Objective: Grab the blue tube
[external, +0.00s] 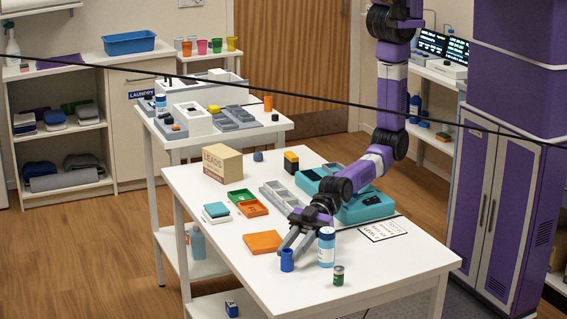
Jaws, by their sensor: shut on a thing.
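The blue tube (287,260) stands upright near the front of the white table. My gripper (287,247) reaches down to it from the upper right, and its fingers are shut on the tube's upper part. The tube's base appears to be at the tabletop; I cannot tell whether it touches. The far side of the tube is hidden.
A blue and white bottle (326,247) stands close right of my gripper, with a small green jar (338,275) in front. A teal case (365,206) sits behind. The table's front left is clear.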

